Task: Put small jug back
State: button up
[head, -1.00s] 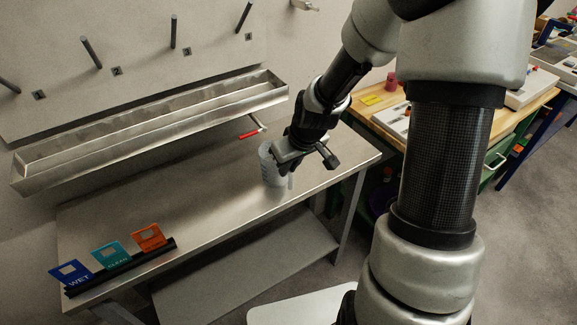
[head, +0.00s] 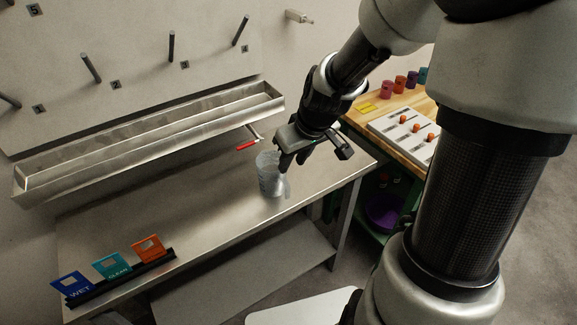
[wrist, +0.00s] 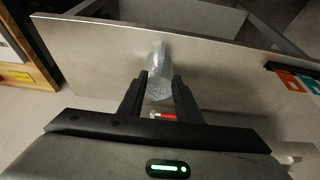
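The small jug (head: 268,180), clear and translucent, stands upright on the steel table (head: 200,215) near its right part. A pale handle-like part shows on its right side. My gripper (head: 286,162) is at the jug's upper right in the head view and overlaps its rim there. In the wrist view the two fingers (wrist: 160,88) are spread apart, with the jug (wrist: 158,72) showing between and beyond their tips. I cannot tell whether a finger touches the jug.
A steel trough (head: 150,130) runs along the wall behind the table, with a red-handled tap (head: 248,144) close to the jug. Pegs stick out above. Blue, teal (head: 112,265) and orange cards stand at front left. A wooden bench (head: 410,105) is at right. The table's middle is clear.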

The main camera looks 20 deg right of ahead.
jog(key=v, duration=0.2)
jog(key=shift+s+r, duration=0.15)
jog(key=shift+r, duration=0.2)
